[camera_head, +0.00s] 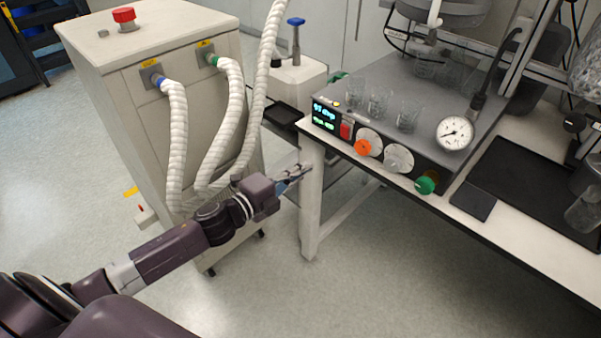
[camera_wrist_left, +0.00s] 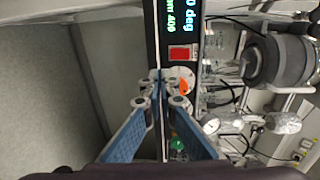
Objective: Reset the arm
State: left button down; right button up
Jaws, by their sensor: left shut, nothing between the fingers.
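My left arm comes in from the lower left in the head view. Its gripper (camera_head: 297,173) is shut and empty, in front of the bench's left corner leg and below the bench top. The left wrist view shows the same gripper (camera_wrist_left: 158,82) with its blue-padded fingers meeting at the tips and nothing between them. Behind the tips is the front panel of the reactor unit, with a lit display (camera_wrist_left: 179,22), a red switch (camera_wrist_left: 180,53) and an orange knob (camera_wrist_left: 184,87). My right gripper is not in view.
A white cabinet (camera_head: 110,70) with a red button (camera_head: 123,15) and thick white hoses (camera_head: 232,110) stands beside my left arm. The bench (camera_head: 520,238) carries the reactor unit, several glass beakers (camera_head: 378,103) and a pressure gauge (camera_head: 454,132). The floor in front is clear.

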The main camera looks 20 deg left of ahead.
pick_arm(q)
jog(key=shift+s+a, duration=0.1)
jog(key=shift+s, duration=0.15)
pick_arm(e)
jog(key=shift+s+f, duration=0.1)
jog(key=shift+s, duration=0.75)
pick_arm(q)
jog(key=shift+f, duration=0.1)
